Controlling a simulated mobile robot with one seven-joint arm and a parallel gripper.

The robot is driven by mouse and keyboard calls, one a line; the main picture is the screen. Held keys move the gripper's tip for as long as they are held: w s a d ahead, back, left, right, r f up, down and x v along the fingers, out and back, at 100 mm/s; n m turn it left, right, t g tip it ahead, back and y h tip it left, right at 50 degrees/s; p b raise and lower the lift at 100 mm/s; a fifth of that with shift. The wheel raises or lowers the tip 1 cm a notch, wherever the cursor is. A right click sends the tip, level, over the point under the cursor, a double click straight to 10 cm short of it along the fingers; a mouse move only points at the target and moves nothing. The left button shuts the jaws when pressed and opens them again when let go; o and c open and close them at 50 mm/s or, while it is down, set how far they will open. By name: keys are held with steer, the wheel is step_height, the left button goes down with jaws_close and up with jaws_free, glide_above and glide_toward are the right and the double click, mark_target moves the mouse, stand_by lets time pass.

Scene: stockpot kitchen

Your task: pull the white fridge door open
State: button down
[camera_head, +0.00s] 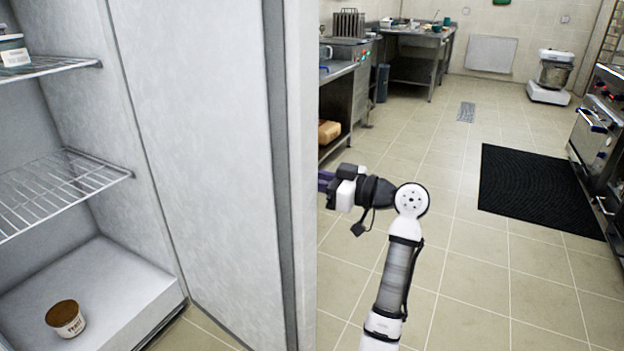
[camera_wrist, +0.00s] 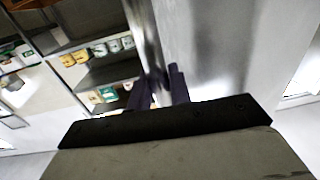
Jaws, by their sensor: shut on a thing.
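The white fridge door (camera_head: 200,150) stands swung open in the head view, its inner face and dark edge seal towards me. It also shows in the wrist view (camera_wrist: 225,40). The fridge interior (camera_head: 70,135) is exposed at left. My gripper (camera_head: 326,181) is on the outer side of the door, partly hidden by its edge. In the wrist view, the dark fingers of my gripper (camera_wrist: 160,90) are closed around a silver upright handle (camera_wrist: 148,42) on the door. The exact contact is blurred, and the handle is hidden in the head view.
Inside the fridge are wire shelves (camera_head: 60,190), a brown-lidded tub (camera_head: 66,319) and another tub (camera_head: 13,50). Tiled floor (camera_head: 470,285) lies open to the right. A black mat (camera_head: 535,190), a steel counter (camera_head: 350,85) and ovens (camera_head: 597,130) stand beyond.

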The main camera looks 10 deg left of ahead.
stand_by(0.4)
steer(key=c, duration=1.3)
jaws_free()
steer(key=shift+c, duration=0.2)
steer(key=shift+d, duration=0.15)
steer(key=v, duration=1.3)
steer(key=shift+d+b, duration=0.3)
